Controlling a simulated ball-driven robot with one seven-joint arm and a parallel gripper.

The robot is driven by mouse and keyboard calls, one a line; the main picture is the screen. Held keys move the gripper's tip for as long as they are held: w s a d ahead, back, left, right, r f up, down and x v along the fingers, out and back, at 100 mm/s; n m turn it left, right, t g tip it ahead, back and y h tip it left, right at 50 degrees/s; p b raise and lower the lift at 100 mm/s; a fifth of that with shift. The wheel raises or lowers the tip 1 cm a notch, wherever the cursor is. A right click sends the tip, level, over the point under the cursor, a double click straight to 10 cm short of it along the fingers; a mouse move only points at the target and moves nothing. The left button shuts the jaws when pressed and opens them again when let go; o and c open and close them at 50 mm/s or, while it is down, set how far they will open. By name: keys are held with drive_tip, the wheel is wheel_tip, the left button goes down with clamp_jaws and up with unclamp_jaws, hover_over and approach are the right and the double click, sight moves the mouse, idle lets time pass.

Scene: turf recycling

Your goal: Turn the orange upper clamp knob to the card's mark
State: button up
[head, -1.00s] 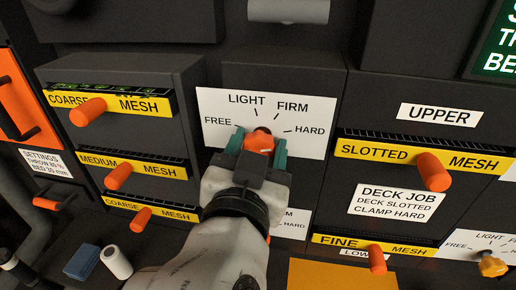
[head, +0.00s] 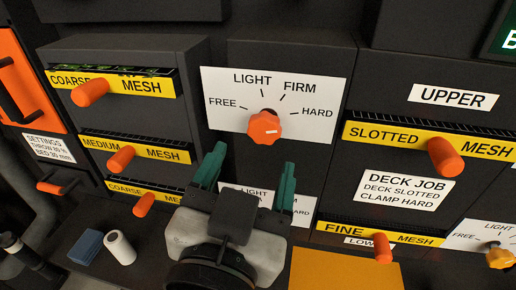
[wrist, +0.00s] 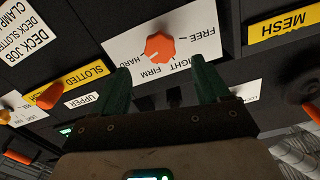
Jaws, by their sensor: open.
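The orange upper clamp knob (head: 264,128) sits on a white dial plate (head: 225,112) marked FREE, LIGHT, FIRM and HARD. Its small white mark lies on the right side, roughly toward HARD; the exact angle is hard to tell. The knob also shows in the wrist view (wrist: 160,46), where the plate appears upside down. My gripper (head: 252,160) is open and empty, with its green fingers apart from the knob, below and in front of it. The card (head: 403,190) reads DECK JOB, DECK SLOTTED, CLAMP HARD.
A second dial plate (head: 302,208) below is partly hidden by my gripper. Orange-handled mesh drawers flank the dials, including the coarse mesh (head: 91,92) and slotted mesh (head: 445,157) ones. A yellow-orange knob (head: 499,257) is at the lower right. A white roll (head: 120,248) stands at lower left.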

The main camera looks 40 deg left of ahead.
drive_tip(key=shift+v, duration=1.25)
drive_tip(key=w+d+f+m+g+h, duration=0.1)
drive_tip(key=w+d+f+g+h, duration=0.4)
drive_tip(key=d+f, duration=0.7)
drive_tip(key=w+d+f+m+h, duration=0.1)
drive_tip(key=w+d+f+h, duration=0.4)
drive_tip(key=d+f, duration=0.7)
drive_tip(key=s+d+f+g, duration=0.4)
drive_tip(key=d+f, duration=0.7)
drive_tip(key=d, duration=0.1)
drive_tip(key=s+d+f+m+g, duration=0.1)
drive_tip(key=s+d+f+g, duration=0.1)
drive_tip(key=s+d+f, duration=0.2)
drive_tip(key=s+d+f+m+g, duration=0.1)
drive_tip(key=s+d+f+g, duration=0.2)
drive_tip(key=s, duration=0.7)
drive_tip(key=shift+d+f, duration=0.7)
drive_tip(key=shift+d, duration=0.45)
